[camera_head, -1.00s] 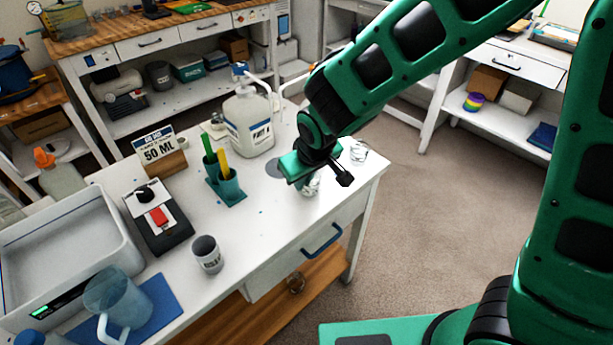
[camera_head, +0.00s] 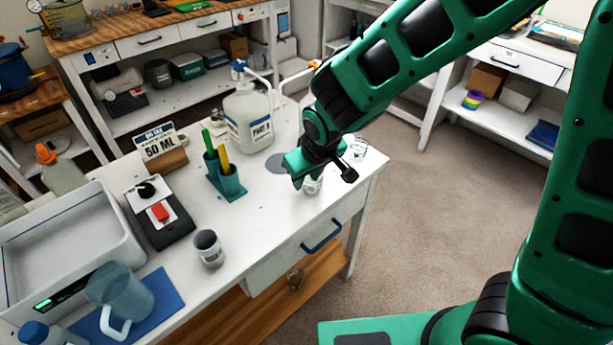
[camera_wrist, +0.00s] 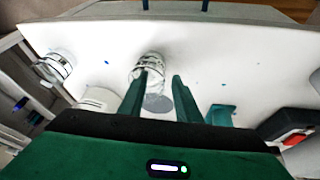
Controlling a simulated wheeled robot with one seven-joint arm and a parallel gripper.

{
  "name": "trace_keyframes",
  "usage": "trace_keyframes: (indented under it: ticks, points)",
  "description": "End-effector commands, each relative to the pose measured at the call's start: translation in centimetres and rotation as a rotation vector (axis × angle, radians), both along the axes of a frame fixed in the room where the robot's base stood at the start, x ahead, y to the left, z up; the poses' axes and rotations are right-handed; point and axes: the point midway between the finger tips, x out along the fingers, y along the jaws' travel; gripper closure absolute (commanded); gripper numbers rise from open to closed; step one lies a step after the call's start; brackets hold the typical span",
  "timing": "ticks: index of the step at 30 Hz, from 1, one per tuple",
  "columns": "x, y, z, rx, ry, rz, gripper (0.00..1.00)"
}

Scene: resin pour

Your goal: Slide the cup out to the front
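A clear cup (camera_head: 313,186) stands on the white bench near its front edge, partly hidden by my gripper (camera_head: 322,172) in the head view. In the wrist view this cup (camera_wrist: 149,62) lies just beyond my fingertips (camera_wrist: 163,76). The left finger overlaps it in the picture, while the right finger is to its right. The fingers are apart with nothing visibly clamped; whether one touches the cup, I cannot tell. A second clear cup (camera_head: 358,150) stands near the bench's right end and shows at left in the wrist view (camera_wrist: 52,68).
A PART A pump jug (camera_head: 249,122) stands behind my gripper. The bench front has a drawer with a blue handle (camera_head: 321,236). Bare bench lies around the holder.

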Motion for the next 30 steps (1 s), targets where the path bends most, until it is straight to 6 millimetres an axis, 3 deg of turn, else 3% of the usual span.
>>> trace_keyframes:
  ticks: [5, 18, 30]
  points:
    - [-0.5, -0.1, 1.6, 0.003, -0.003, 0.001, 0.69]
    - [-3.0, -1.0, 8.0, 0.004, -0.002, 0.000, 0.69]
    - [-3.7, -1.2, 9.7, 0.000, 0.001, 0.000, 0.69]
